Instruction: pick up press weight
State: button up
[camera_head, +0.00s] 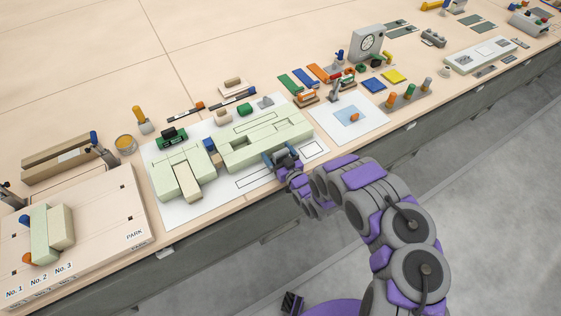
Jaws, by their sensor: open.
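My gripper (284,160) is open at the front edge of a white sheet (232,193). It is beside the long pale green block assembly (262,139), at its front right side. I cannot tell whether it touches anything, and the space between its fingers is too small to make out. No object is clearly marked as the press weight. A small grey piece (265,102) lies behind the assembly, and a small dark blue piece (210,145) sits between the pale green parts; I cannot tell whether either is the press weight.
A raised board (105,225) marked PARK stands at the left.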

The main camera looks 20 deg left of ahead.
jog(key=shift+c, duration=0.3)
jog(key=shift+d+r, duration=0.1)
jog(key=shift+d, duration=0.1)
jog(key=c, duration=0.5)
grip_shut()
